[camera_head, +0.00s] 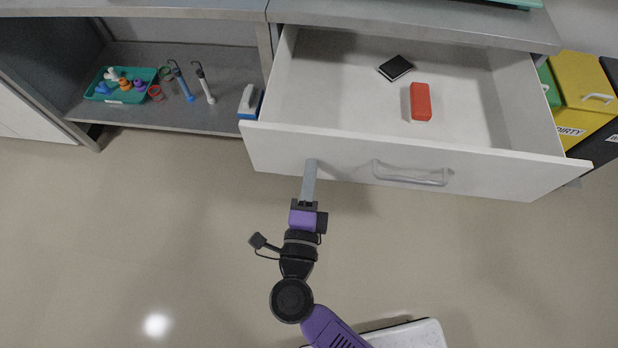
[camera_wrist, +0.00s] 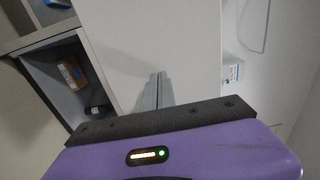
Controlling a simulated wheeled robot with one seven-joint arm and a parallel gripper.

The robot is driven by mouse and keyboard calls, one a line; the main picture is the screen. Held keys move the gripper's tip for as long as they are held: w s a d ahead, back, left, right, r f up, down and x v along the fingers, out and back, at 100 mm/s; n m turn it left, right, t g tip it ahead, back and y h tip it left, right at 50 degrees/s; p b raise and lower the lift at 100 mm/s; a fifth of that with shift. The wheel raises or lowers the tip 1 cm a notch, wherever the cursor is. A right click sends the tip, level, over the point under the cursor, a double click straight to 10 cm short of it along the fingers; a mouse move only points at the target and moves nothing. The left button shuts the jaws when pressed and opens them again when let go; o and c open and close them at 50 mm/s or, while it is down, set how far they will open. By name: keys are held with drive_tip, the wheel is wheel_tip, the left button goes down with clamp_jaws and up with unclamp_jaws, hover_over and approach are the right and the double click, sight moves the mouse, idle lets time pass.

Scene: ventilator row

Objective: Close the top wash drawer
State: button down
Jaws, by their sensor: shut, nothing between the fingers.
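The top wash drawer (camera_head: 480,167) is pulled open under the counter, its white front facing me with a clear bar handle (camera_head: 410,174). A black item (camera_head: 395,68) and a red block (camera_head: 420,102) lie inside it. My gripper (camera_head: 311,165) is shut and empty. Its tips are at the drawer front, left of the handle; I cannot tell whether they touch it. In the wrist view the shut fingers (camera_wrist: 158,88) lie against a pale panel (camera_wrist: 135,45).
An open shelf (camera_head: 225,62) at left holds a green tray (camera_head: 128,97) with small coloured items. A yellow bin (camera_head: 585,95) stands right of the drawer.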

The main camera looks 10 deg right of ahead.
idle(0.3)
hover_over(325, 90)
drive_tip(key=shift+a, duration=0.2)
drive_tip(key=shift+w+d+r+b, duration=0.1)
drive_tip(key=shift+w+r+b, duration=0.1)
drive_tip(key=shift+b, duration=0.1)
drive_tip(key=shift+d, duration=0.1)
drive_tip(key=shift+s, duration=0.1)
